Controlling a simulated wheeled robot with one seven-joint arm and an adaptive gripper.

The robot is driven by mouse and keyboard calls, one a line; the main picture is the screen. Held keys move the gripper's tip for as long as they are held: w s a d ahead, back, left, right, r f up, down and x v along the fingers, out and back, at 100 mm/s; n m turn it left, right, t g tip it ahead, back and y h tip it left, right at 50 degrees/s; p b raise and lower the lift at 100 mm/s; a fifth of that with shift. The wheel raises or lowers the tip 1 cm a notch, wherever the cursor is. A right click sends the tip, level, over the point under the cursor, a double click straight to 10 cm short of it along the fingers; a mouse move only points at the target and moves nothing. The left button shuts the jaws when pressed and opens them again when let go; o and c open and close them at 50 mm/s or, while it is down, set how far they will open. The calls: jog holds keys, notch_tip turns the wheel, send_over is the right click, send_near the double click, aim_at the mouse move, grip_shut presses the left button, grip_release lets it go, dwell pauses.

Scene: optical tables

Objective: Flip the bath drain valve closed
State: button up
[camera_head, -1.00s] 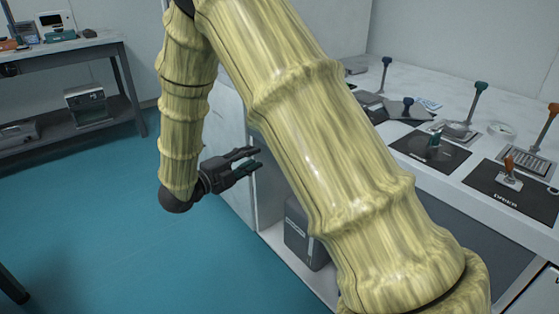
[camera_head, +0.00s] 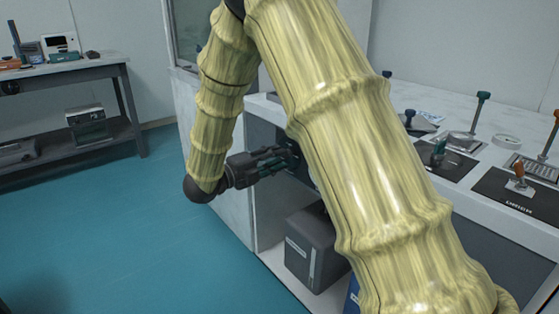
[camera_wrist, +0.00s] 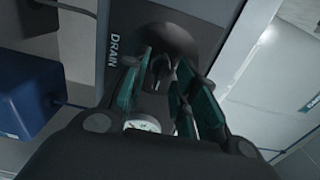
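A dark panel lettered "DRAIN" (camera_wrist: 115,25) shows in the wrist view. A dark rounded part (camera_wrist: 168,42), which looks like the drain valve's handle, stands in front of it just beyond the fingertips. My gripper (camera_wrist: 166,72) is open, its teal-padded fingers apart on either side of a dark, narrow shape. I cannot tell whether they touch it. A white round dial (camera_wrist: 142,125) shows between the fingers lower down. In the head view my gripper (camera_head: 292,157) reaches into the open space below the countertop, and my arm hides the valve.
A grey box (camera_head: 313,248) stands below the bench. A blue box (camera_wrist: 28,98) also shows at left in the wrist view. The countertop (camera_head: 470,190) carries levers, including an orange-handled one (camera_head: 518,176). Open teal floor (camera_head: 130,235) lies to the left.

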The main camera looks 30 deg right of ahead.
jog(key=shift+d, duration=0.8)
grip_shut()
jog(key=shift+r+p, duration=0.15)
jog(key=shift+p, duration=0.15)
jog(key=shift+n+p, duration=9)
jog(key=shift+p, duration=2)
jog(key=shift+f, duration=0.2)
